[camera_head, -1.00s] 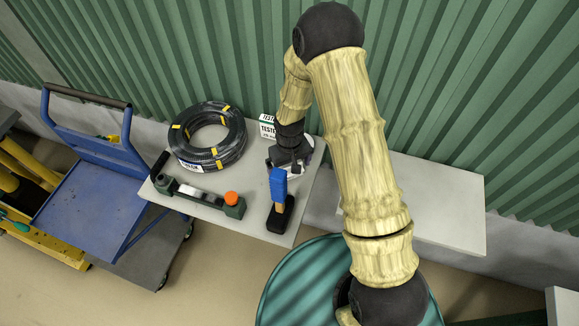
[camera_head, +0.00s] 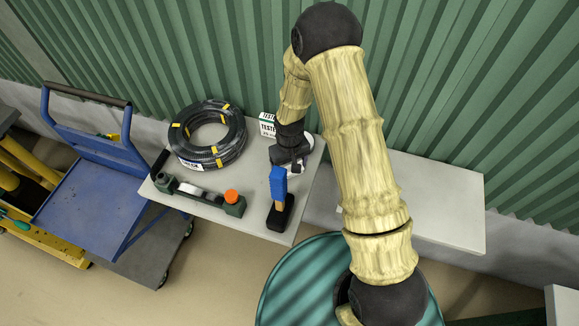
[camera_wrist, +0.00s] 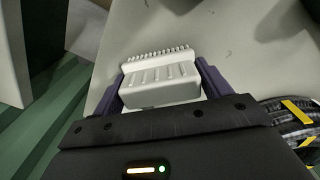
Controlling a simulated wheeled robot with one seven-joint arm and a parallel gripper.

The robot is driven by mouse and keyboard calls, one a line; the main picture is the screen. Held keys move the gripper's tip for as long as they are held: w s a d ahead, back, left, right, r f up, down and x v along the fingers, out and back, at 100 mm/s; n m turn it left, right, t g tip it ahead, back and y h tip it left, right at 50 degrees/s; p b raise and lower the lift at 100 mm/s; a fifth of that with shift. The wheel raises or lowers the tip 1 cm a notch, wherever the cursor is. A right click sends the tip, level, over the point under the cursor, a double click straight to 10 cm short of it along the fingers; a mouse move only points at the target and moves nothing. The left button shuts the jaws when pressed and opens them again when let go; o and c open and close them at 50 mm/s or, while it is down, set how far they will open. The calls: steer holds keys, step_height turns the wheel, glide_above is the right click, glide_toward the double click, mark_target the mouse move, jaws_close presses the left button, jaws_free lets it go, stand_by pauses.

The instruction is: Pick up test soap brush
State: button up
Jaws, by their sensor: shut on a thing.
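The test soap brush (camera_wrist: 160,82) shows in the wrist view as a white ribbed block with a row of short white bristles along its far edge. My gripper (camera_wrist: 161,76) is shut on it, with one purple finger at each side. In the head view my gripper (camera_head: 288,157) is low over the right part of the grey table (camera_head: 225,219), behind a blue-topped tool. The brush cannot be made out there, as my gripper and wrist cover it. I cannot tell whether it touches the table.
A black hose coil (camera_head: 208,134) with yellow bands lies at the table's back left. A white labelled box (camera_head: 267,124) stands behind. The right-hand table (camera_head: 430,205) looks bare.

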steer(key=shift+r, duration=0.1)
step_height(320, 180, up, 10)
steer(key=shift+f+b, duration=0.1)
steer(key=shift+b, duration=1.05)
steer(key=o, duration=0.6)
steer(key=shift+c, duration=0.2)
steer(key=c, duration=0.3)
